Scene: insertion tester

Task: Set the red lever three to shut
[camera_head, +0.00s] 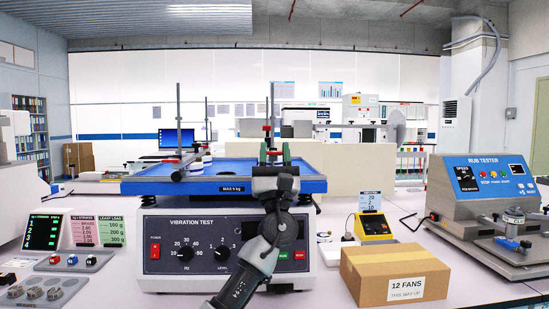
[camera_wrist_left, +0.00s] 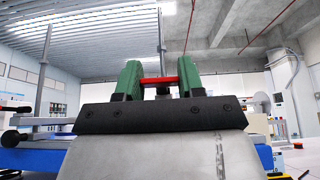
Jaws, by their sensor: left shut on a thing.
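The vibration tester (camera_head: 222,232) stands in the middle of the bench with a blue platform (camera_head: 160,187) on top. Upright grey rods rise from the platform. My left gripper (camera_head: 274,153) is at the front right rod, its green fingers pointing up and away from me. In the left wrist view a red lever (camera_wrist_left: 158,80) lies crosswise between the green fingers (camera_wrist_left: 159,78), and they are shut on it. In the head view the lever is mostly hidden by the gripper. I cannot read a number on it. My right gripper is not in view.
A cardboard box (camera_head: 380,275) and a small yellow device (camera_head: 374,228) stand right of the tester. The grey rub tester (camera_head: 480,195) is at the far right. A tray with coloured knobs (camera_head: 74,261) and metal parts (camera_head: 42,290) lie at the front left.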

